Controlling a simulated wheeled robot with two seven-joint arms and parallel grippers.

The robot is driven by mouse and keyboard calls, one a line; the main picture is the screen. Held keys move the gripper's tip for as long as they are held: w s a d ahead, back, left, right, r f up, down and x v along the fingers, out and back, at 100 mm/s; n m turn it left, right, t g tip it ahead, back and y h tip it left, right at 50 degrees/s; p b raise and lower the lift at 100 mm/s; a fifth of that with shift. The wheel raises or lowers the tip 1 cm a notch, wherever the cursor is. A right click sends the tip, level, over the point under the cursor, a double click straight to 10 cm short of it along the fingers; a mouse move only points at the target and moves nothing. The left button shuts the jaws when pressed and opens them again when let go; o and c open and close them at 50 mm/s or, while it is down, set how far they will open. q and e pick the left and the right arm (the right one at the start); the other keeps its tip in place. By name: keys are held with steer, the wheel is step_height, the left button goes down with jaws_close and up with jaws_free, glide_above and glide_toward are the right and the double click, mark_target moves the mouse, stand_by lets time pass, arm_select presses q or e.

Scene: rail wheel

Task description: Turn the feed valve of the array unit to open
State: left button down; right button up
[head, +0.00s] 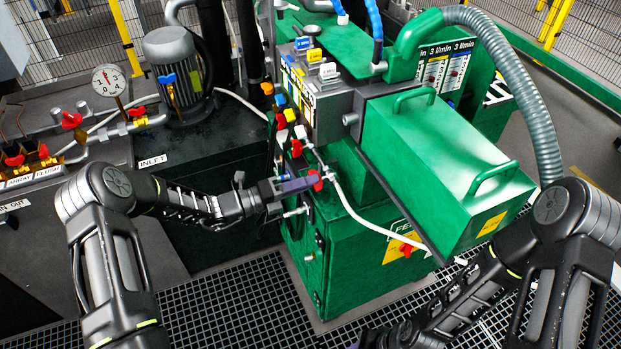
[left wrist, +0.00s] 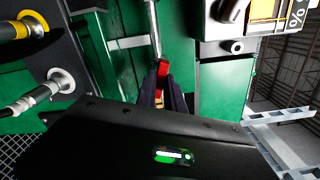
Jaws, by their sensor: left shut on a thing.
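My left gripper (head: 304,184) reaches in from the left and is shut on a red valve handle (head: 317,180) at the front left side of the green unit (head: 440,150). In the left wrist view the red handle (left wrist: 162,70) sits between the two fingers, below a thin metal pipe (left wrist: 154,28). The fingers hide part of the handle, and I cannot read its open or closed marking. Another red valve (head: 405,249) is on the lower green panel beside a partly hidden label that begins "FE". My right arm is at the lower right; its jaws are not clearly shown.
A white hose (head: 350,210) runs from beside the held handle down across the green panel. Coloured valves and tags (head: 285,105) crowd the unit's left side. A grey motor (head: 172,65) and a gauge (head: 108,80) stand at left. Black floor grating (head: 225,305) lies in front.

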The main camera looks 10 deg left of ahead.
stand_by(0.3)
arm_select(q)
steer(key=n+p, duration=0.1)
steer(key=n, duration=0.3)
steer(key=shift+p, duration=0.3)
steer(key=c, duration=1.3)
jaws_free()
steer(key=v, duration=0.7)
